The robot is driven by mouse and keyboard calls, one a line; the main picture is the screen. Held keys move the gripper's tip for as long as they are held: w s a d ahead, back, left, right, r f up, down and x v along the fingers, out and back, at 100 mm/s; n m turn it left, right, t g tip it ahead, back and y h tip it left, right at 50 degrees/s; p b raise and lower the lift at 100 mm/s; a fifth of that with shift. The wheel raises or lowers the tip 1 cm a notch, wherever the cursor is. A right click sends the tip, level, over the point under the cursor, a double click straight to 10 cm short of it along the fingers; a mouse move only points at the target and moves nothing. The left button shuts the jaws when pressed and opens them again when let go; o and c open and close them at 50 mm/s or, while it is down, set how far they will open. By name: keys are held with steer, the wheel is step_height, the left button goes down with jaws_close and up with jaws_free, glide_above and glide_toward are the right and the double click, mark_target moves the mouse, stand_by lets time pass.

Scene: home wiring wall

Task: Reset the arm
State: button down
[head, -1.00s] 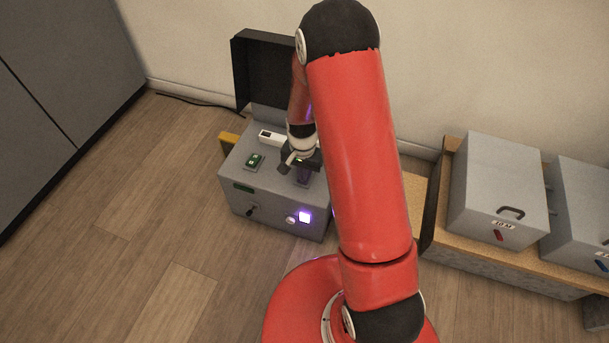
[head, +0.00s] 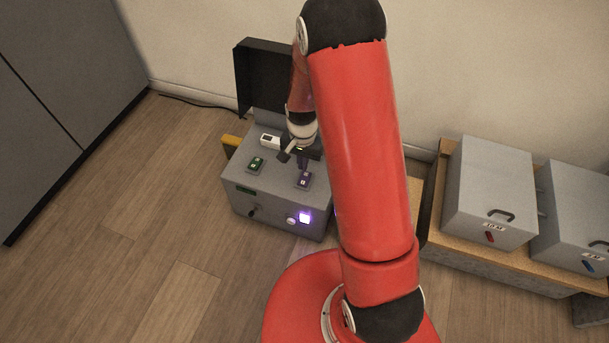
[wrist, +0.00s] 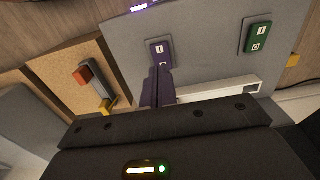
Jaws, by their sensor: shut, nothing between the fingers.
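My gripper (head: 302,163) is shut and empty, above the top of a grey switch box (head: 270,205). Its dark fingers also show in the wrist view (wrist: 158,88), pointing at the purple rocker switch. That purple switch (head: 304,180) is on the box's top panel and also shows in the wrist view (wrist: 160,48). A gap between fingertips and switch is hard to judge. A green rocker switch (head: 256,165) is to its left in the head view and also in the wrist view (wrist: 258,37). My red arm hides the box's right side.
The box's black lid (head: 265,75) stands open behind. A lit purple button (head: 305,217) and a small black lever (head: 255,211) are on its front. Grey boxes (head: 490,190) stand on a wooden bench at right. The floor at left is clear.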

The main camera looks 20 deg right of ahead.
steer(key=shift+r, duration=0.1)
stand_by(0.4)
steer(key=s+r+n+t, duration=0.1)
steer(key=s+r+n, duration=0.15)
steer(key=r, duration=0.75)
steer(key=s+r+n+t, duration=0.15)
steer(key=s+r, duration=0.25)
steer(key=r, duration=0.7)
steer(key=s+r+n+t, duration=0.1)
steer(key=s+r, duration=0.4)
steer(key=s, duration=0.3)
steer(key=s+r+n+t, duration=0.2)
steer(key=s+r, duration=0.3)
steer(key=s, duration=0.2)
steer(key=shift+s, duration=0.4)
